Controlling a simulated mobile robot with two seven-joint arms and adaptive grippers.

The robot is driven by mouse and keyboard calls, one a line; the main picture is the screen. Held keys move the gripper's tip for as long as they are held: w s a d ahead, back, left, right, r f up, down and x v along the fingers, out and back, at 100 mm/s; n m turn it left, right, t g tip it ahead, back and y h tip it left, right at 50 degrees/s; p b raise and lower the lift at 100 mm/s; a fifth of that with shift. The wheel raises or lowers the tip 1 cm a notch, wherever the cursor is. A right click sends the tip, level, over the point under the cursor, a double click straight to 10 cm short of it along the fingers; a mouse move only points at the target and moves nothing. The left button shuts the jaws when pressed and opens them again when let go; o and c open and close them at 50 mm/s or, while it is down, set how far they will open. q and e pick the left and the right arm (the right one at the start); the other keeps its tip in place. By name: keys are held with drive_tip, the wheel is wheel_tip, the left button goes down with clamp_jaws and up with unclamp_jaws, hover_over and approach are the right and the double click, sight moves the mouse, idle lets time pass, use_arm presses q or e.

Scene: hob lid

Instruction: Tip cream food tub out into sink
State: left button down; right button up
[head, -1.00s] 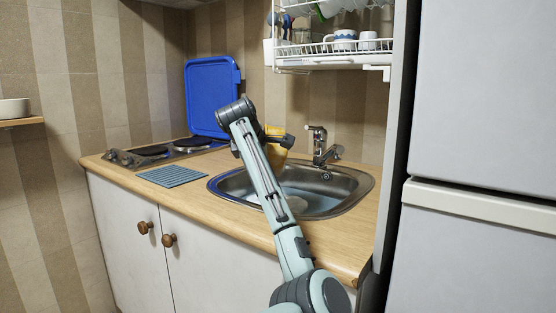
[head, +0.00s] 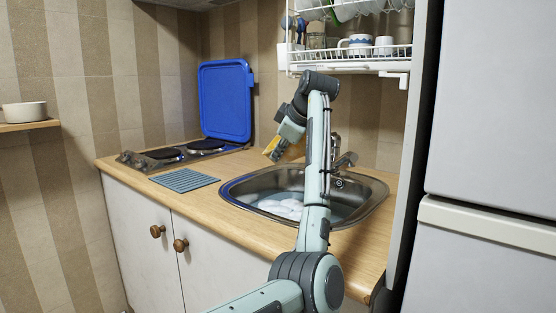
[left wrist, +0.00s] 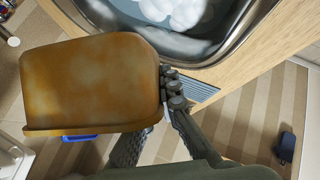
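The tub (head: 270,149) looks orange-yellow in the head view and mottled orange-brown in the left wrist view (left wrist: 92,85). My left gripper (head: 287,137) holds it above the sink's back left edge. In the left wrist view my left gripper's fingers (left wrist: 172,100) are closed at the tub's edge, and it looks tilted. Its inside cannot be made out. The steel sink (head: 235,186) is set into the counter. White rounded lumps (head: 285,207) lie in its basin, and they also show in the left wrist view (left wrist: 172,12). My right gripper is out of view.
A blue ridged mat (head: 184,180) lies left of the sink. A hob (head: 135,160) with an upright blue lid (head: 226,100) stands farther left. The tap (head: 340,160) is behind my arm. A dish rack (head: 350,53) hangs above. A tall fridge (head: 490,120) stands at right.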

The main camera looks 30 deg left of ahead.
use_arm(q)
drive_tip(key=r+y, duration=0.1)
drive_tip(key=r+m+g+y, duration=0.2)
drive_tip(key=shift+w+d, duration=0.35)
drive_tip(key=shift+w+d+r+m+g+y, duration=0.1)
drive_tip(key=shift+r+m+g+y, duration=0.15)
drive_tip(key=shift+r+m+y, duration=0.3)
drive_tip(key=shift+w+d+r+m+g+y, duration=0.1)
drive_tip(key=shift+r+m+g+y, duration=0.25)
drive_tip(key=shift+y, duration=0.4)
